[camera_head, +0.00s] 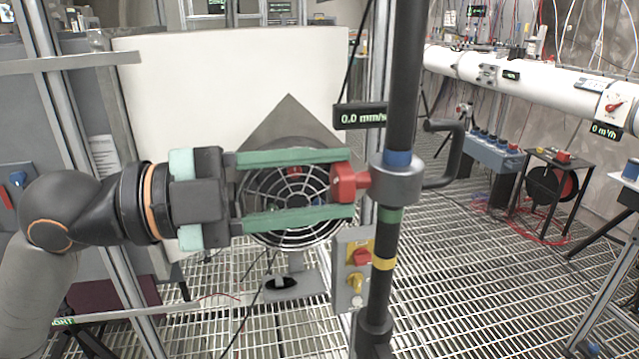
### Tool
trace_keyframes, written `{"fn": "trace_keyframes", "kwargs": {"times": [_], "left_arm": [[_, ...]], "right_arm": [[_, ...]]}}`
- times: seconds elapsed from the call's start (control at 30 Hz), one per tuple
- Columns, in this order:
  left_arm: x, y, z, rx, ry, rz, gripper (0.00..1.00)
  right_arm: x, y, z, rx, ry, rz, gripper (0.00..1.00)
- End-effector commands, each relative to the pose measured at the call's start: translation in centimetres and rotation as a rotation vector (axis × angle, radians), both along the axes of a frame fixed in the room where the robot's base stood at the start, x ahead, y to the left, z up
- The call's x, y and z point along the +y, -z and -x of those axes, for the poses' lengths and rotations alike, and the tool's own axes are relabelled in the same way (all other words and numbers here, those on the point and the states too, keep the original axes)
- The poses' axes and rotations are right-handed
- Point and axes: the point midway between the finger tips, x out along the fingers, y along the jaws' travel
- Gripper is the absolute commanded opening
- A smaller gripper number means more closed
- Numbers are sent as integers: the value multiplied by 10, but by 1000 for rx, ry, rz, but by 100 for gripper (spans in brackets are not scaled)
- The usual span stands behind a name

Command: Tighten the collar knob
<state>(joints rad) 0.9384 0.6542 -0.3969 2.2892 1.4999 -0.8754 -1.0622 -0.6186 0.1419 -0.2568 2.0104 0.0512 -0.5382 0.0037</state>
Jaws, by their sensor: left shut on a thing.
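The collar (398,182) is a grey metal ring around a dark vertical pole (403,60). The collar knob (361,180) is red and sticks out from the collar's left side. My left gripper (347,183) comes in from the left, with its two long green fingers above and below the knob, shut on it. The fingertips hide part of the knob's upper and lower edges. A blue band (397,158) sits at the collar's top, and green and yellow bands (383,264) mark the pole below it. My right gripper is not in view.
A round caged fan (290,232) stands behind my fingers. A dark crank handle (460,150) juts right of the pole. A small display (360,117) reads 0.0 mm/s. A switch box (346,290) with red and yellow knobs is below.

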Motion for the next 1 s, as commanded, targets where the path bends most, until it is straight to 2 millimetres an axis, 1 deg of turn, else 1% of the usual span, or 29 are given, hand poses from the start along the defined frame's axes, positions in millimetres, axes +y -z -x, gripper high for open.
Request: {"fn": "trace_keyframes", "kwargs": {"times": [0.17, 0.2, 0.47, 0.87, 1.0], "left_arm": [[0, -1, 0, -1, 0, 3, 0], [0, -1, 0, -1, 0, 3, 48], [0, -1, 0, 0, 0, 2, 78], [1, 0, 0, 1, 0, 1, 78], [9, 1, 2, 1, -4, 1, 78]], "right_arm": [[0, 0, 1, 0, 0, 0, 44], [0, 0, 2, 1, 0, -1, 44], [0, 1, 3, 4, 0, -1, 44], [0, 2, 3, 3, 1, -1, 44], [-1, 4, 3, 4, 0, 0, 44]]}}
